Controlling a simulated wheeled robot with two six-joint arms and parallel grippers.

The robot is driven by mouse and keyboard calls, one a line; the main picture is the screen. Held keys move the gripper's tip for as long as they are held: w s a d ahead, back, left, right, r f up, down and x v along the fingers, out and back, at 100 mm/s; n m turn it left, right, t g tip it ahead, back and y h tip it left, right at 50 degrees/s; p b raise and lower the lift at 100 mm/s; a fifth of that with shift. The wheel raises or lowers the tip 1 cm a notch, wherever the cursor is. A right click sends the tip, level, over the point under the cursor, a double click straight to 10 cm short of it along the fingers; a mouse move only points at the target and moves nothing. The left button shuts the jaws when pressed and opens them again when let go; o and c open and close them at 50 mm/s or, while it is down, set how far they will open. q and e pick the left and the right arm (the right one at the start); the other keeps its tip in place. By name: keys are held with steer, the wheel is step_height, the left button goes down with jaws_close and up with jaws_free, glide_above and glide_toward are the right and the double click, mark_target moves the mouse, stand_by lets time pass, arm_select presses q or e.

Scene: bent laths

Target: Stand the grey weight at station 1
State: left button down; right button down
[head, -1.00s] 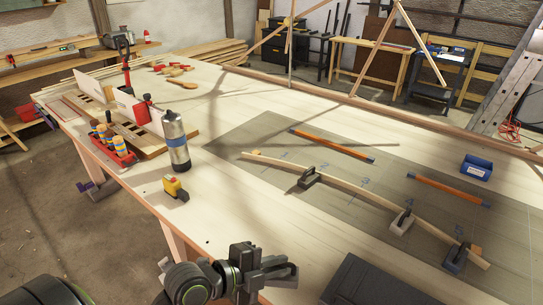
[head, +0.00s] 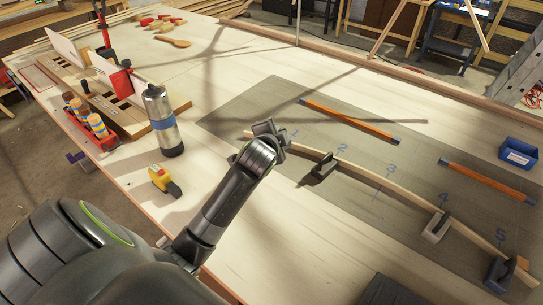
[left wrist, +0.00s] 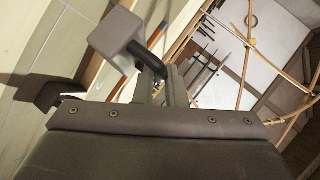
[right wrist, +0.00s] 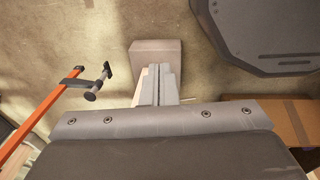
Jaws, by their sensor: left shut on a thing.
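My left gripper (head: 272,140) is over the left end of the bent lath (head: 380,182), beside the painted mark 1 (head: 294,133). In the left wrist view its fingers (left wrist: 162,80) are shut on the dark handle of the grey weight (left wrist: 118,36), whose pale block sticks out past them. In the head view the weight is hard to tell from the gripper, and I cannot tell whether it touches the lath. My right gripper (right wrist: 158,85) shows only in its wrist view, with its fingers together.
A black weight (head: 322,167) stands at mark 2, a light grey one (head: 437,228) at mark 4 and a dark blue one (head: 498,272) near mark 5. A metal flask (head: 163,122) and a yellow tape measure (head: 164,180) stand left of my arm. Orange bars lie behind the lath.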

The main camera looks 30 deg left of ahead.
arm_select(q)
steer(key=w+a+r+n+g+y, duration=0.1)
steer(key=w+a+r+n+y, duration=0.1)
steer(key=w+a+r+y, duration=0.1)
steer(key=shift+n, duration=0.3)
steer(key=f, duration=0.9)
steer(key=shift+w+a+f, duration=0.2)
steer(key=shift+a+f, duration=0.05)
steer(key=shift+a, duration=0.05)
arm_select(e)
steer(key=shift+w+a+r, duration=0.15)
steer(key=shift+w+a, duration=0.15)
steer(key=shift+w, duration=0.45)
arm_select(q)
steer(key=shift+f, duration=0.15)
arm_select(e)
steer(key=shift+d, duration=0.15)
arm_select(q)
steer(key=c, duration=1.5)
jaws_free()
steer(key=shift+s, duration=0.1)
